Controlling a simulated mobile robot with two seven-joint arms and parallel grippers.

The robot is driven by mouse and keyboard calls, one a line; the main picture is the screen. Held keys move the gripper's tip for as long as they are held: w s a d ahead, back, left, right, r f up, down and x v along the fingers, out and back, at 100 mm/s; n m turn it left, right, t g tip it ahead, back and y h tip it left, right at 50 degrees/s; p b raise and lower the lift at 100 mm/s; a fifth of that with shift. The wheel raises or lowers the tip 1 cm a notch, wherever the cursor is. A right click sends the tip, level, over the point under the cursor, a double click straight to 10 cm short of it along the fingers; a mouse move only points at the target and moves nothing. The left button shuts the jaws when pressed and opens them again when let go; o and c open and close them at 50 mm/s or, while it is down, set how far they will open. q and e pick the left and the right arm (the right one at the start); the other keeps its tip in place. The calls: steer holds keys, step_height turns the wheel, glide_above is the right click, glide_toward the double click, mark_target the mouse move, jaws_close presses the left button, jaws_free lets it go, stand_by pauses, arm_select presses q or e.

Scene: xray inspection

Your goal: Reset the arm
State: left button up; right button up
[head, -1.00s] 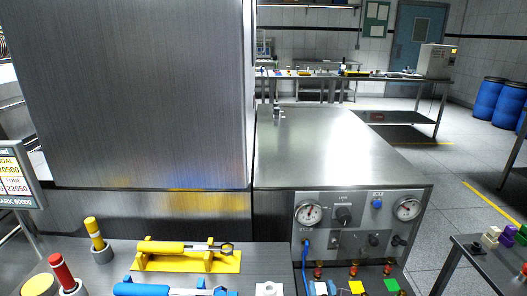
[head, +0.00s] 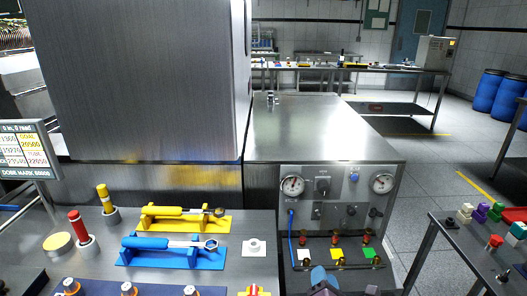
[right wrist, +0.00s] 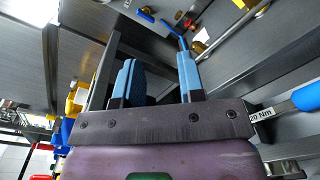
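My right gripper (head: 322,281) shows at the bottom edge of the head view, in front of the valve panel. In the right wrist view its two blue fingers (right wrist: 158,78) stand apart with nothing held between them. My left gripper is not in view. The rest of my right arm is mostly hidden below the head view.
A blue wrench (head: 165,244) and a yellow wrench (head: 170,211) lie in holders on the bench at the left. A gauge panel (head: 337,198) fronts the steel cabinet. A side table (head: 435,260) with coloured blocks stands at right. Open floor (head: 425,175) lies beyond.

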arm_select(q)
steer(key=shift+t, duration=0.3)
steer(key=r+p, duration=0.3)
steer(key=p, duration=0.1)
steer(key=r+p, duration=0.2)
steer(key=p, duration=0.1)
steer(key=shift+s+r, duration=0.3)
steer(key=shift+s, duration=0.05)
arm_select(e)
steer(key=s+d+f+m+g, duration=0.1)
steer(key=s+d+m, duration=0.3)
steer(key=s+m, duration=0.4)
steer(key=s+d+f+m+g, duration=0.1)
steer(key=s+d+m+g, duration=0.2)
steer(key=s+m, duration=0.6)
steer(key=s+d+m+g, duration=0.2)
steer(key=s+d+m, duration=0.3)
steer(key=s, duration=1)
steer(key=m, duration=0.3)
steer(key=shift+s+d+f+m, duration=0.15)
steer(key=shift+s+f+m, duration=0.15)
steer(key=shift+f, duration=0.1)
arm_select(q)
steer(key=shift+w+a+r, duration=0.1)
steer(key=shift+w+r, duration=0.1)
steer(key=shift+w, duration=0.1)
